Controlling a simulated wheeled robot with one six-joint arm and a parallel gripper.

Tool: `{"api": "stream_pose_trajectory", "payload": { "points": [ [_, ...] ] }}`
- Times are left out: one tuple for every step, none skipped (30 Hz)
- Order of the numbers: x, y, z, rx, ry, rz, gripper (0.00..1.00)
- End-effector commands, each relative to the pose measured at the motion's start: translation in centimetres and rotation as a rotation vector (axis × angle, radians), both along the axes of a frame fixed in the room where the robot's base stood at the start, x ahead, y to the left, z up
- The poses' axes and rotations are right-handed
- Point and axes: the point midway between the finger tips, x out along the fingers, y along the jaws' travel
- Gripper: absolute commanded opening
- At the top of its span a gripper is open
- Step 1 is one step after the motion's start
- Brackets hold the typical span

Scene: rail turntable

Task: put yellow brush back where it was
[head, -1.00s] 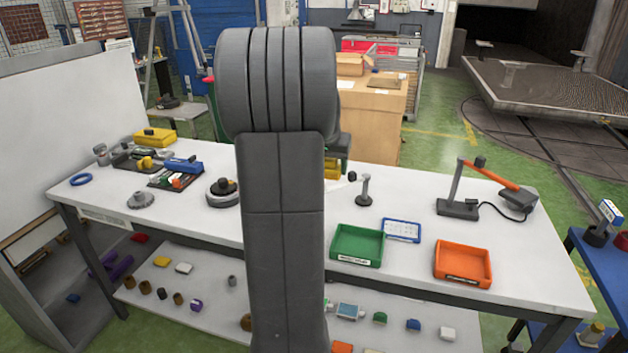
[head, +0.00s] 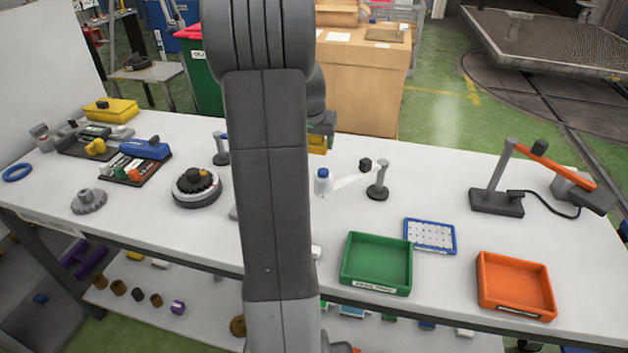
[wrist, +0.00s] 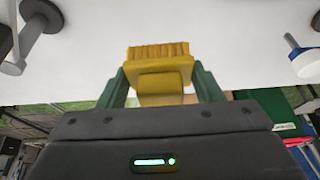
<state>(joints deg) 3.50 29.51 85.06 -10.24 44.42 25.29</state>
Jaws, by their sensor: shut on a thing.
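The yellow brush (wrist: 158,53) is between the green fingers of my gripper (wrist: 157,82) in the wrist view, with its ribbed bristle end outward. My gripper is shut on it. In the head view, a small yellow part of the brush (head: 317,143) shows below the gripper's green end, above the white workbench (head: 440,170). My arm hides the rest of the brush and much of the bench middle. Whether the brush touches the bench cannot be told.
A stand with a pale arm and black knob (head: 377,185) is right of my arm. A green tray (head: 377,283), blue-framed card (head: 430,236) and orange tray (head: 515,310) lie front right. A lamp-like fixture (head: 497,203) stands far right; a round turntable (head: 196,190) sits left.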

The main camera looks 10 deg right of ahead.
Motion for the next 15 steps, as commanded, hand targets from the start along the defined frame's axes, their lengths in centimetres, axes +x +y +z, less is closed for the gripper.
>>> {"api": "stream_pose_trajectory", "payload": {
  "points": [
    [-0.1,0.0,-0.9,0.0,0.003,0.0,0.41],
    [-0.1,0.0,-1.3,-0.001,0.005,0.0,0.41],
    [-0.1,0.0,-1.9,-0.001,0.005,0.0,0.41],
    [-0.1,0.0,-2.4,0.0,0.007,0.001,0.41],
    [-0.1,0.0,-3.0,0.0,0.006,0.001,0.41],
    [-0.2,0.0,-3.8,0.0,0.007,0.001,0.41],
    [-0.1,0.0,-4.4,0.0,0.007,0.001,0.41],
    [-0.1,0.0,-4.9,0.001,0.007,0.0,0.41],
    [-0.1,0.0,-5.5,0.0,0.006,0.0,0.41],
    [-0.2,0.0,-6.0,0.0,0.006,0.0,0.41],
    [-0.1,0.0,-6.4,0.0,0.005,0.001,0.41],
    [-0.1,0.0,-6.7,-0.001,0.005,0.001,0.41],
    [-0.1,0.0,-6.9,0.0,0.003,0.001,0.41],
    [-0.1,0.0,-7.1,0.0,0.002,0.001,0.41],
    [-0.1,0.0,-7.5,0.0,0.003,0.001,0.41]
  ]
}}
